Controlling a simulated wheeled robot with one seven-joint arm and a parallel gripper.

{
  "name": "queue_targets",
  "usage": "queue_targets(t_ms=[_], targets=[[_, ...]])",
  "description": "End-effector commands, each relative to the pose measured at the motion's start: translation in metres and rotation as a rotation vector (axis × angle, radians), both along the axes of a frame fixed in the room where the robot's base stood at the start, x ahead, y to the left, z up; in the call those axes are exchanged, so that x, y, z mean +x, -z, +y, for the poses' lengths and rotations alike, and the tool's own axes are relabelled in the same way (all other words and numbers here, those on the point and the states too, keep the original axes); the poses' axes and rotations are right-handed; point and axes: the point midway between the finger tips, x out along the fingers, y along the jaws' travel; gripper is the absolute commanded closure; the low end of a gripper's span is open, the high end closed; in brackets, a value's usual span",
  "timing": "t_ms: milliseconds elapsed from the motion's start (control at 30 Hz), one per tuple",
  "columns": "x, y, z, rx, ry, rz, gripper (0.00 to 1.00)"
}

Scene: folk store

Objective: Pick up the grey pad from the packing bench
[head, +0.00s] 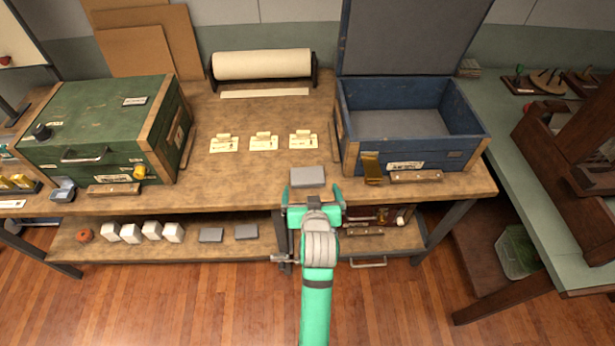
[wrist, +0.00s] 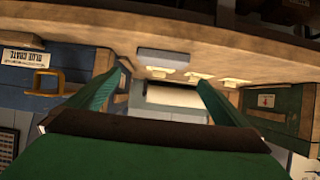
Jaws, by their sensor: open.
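The grey pad (head: 307,176) is a small flat slab lying near the front edge of the packing bench (head: 258,184). In the wrist view, which is upside down, the pad (wrist: 162,58) shows just beyond and above the gap between my fingers. My gripper (head: 314,193) is open and empty at the bench's front edge, just on the near side of the pad. Its green fingers (wrist: 159,82) are spread wider than the pad looks, with nothing between them. I cannot tell whether a fingertip touches the bench.
An open blue crate (head: 408,155) stands right of the pad, a closed green crate (head: 85,115) at left. Three cards (head: 264,142) and a paper roll (head: 262,64) lie behind. The lower shelf (head: 150,249) holds white blocks (head: 152,230) and two dark grey pads (head: 211,235).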

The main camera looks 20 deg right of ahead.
Motion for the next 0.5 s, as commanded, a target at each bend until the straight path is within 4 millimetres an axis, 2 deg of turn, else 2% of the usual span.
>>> queue_targets(t_ms=[233, 500], targets=[[0.031, 0.017, -0.009, -0.001, 0.0, 0.0, 0.0], [0.046, 0.027, -0.013, -0.002, 0.0, -0.001, 0.0]])
